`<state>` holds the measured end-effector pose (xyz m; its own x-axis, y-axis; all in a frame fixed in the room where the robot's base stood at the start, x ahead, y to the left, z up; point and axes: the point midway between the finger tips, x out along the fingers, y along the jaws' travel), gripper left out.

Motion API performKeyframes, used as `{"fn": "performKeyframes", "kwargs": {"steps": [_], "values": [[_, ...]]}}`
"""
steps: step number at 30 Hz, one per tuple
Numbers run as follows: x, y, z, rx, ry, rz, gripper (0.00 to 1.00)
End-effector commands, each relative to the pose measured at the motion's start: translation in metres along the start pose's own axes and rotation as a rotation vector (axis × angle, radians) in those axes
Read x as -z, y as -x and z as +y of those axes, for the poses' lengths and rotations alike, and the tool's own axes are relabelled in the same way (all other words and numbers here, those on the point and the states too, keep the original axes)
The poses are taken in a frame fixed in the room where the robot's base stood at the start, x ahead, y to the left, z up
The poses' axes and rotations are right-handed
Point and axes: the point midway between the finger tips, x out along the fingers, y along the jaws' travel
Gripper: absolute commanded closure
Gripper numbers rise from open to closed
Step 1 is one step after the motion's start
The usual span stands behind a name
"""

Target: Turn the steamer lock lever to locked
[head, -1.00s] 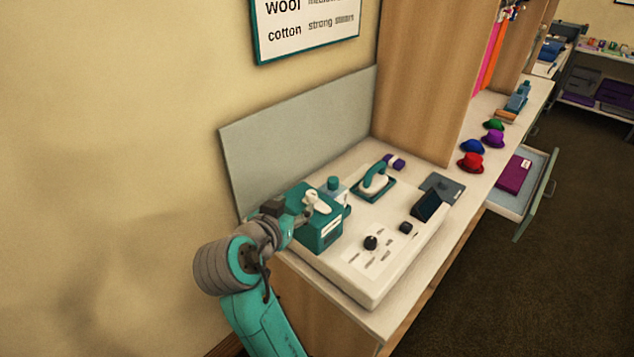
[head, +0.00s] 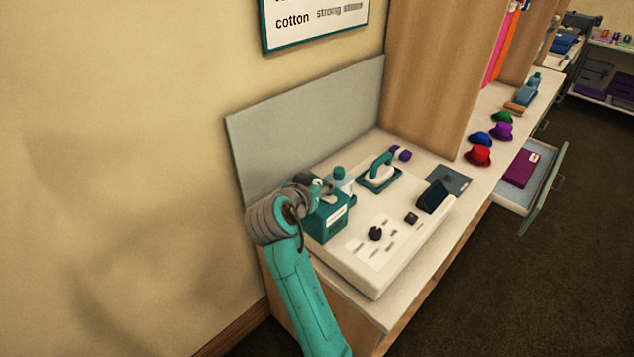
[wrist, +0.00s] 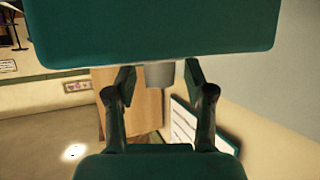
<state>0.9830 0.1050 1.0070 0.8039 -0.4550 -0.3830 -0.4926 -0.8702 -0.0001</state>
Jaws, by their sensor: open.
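The teal steamer box (head: 329,223), with a white label on its front, stands at the left back of the white console. My gripper (head: 324,188) is just above its top and covers the lock lever in the head view, so the lever's setting cannot be read. In the wrist view my gripper (wrist: 160,76) is open, one finger on each side of a short grey stub (wrist: 160,75) with gaps beside it. The stub adjoins a large teal block across the top of that view. I cannot tell whether it belongs to the lever.
The white console (head: 352,262) carries a black knob (head: 375,233) and a small iron (head: 380,171). A bottle (head: 341,179) stands close behind the steamer. The grey back panel (head: 300,130) rises behind. Hats and an open drawer (head: 525,175) are to the right.

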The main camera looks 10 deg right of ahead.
Motion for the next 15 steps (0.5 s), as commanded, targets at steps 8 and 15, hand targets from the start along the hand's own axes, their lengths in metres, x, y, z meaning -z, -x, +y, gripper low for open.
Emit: {"fn": "performKeyframes", "kwargs": {"steps": [8, 15], "values": [[0.0001, 0.0002, 0.0001, 0.0, 0.0, 0.0, 0.77], [0.0001, 0.0003, 0.0002, 0.001, 0.0, 0.0, 1.0]]}}
